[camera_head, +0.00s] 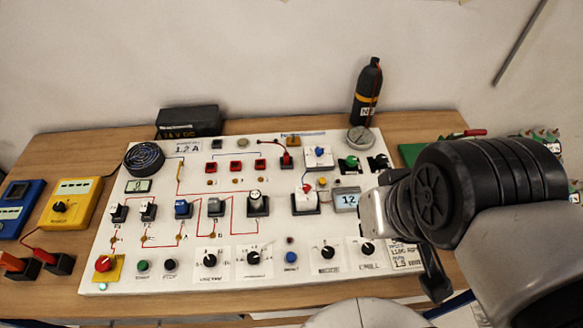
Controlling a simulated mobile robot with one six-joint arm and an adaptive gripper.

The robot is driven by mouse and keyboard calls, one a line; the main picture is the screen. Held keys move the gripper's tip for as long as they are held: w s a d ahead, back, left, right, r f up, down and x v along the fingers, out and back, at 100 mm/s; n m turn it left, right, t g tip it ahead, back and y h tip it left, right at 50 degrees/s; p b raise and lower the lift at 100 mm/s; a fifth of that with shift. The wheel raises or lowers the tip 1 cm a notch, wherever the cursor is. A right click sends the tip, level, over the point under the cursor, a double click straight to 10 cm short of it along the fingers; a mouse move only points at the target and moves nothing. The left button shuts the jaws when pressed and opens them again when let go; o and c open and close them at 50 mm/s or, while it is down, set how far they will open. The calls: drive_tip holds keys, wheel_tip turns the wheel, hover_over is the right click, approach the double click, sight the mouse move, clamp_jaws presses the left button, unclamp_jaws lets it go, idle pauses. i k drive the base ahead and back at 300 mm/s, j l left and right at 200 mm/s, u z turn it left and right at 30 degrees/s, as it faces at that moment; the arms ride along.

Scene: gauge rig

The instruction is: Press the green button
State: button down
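The white control panel (215,273) lies on a wooden table in the head view. A small round green button (142,265) sits near its front left edge, between the red knob on a yellow plate and a black button. Its printed label is too small to read surely. My gripper (434,282) is at the panel's right side, far to the right of the green button and apart from it. It is seen partly from behind my arm, so its finger opening is hidden.
A red emergency-style knob (103,263) and a black button (170,265) flank the green button. Switches (183,208), rotary knobs (253,258) and red wires cover the panel. A black bottle (368,92) stands at the back. A yellow meter (71,203) is at left.

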sight(142, 265)
drive_tip(key=u, duration=1.95)
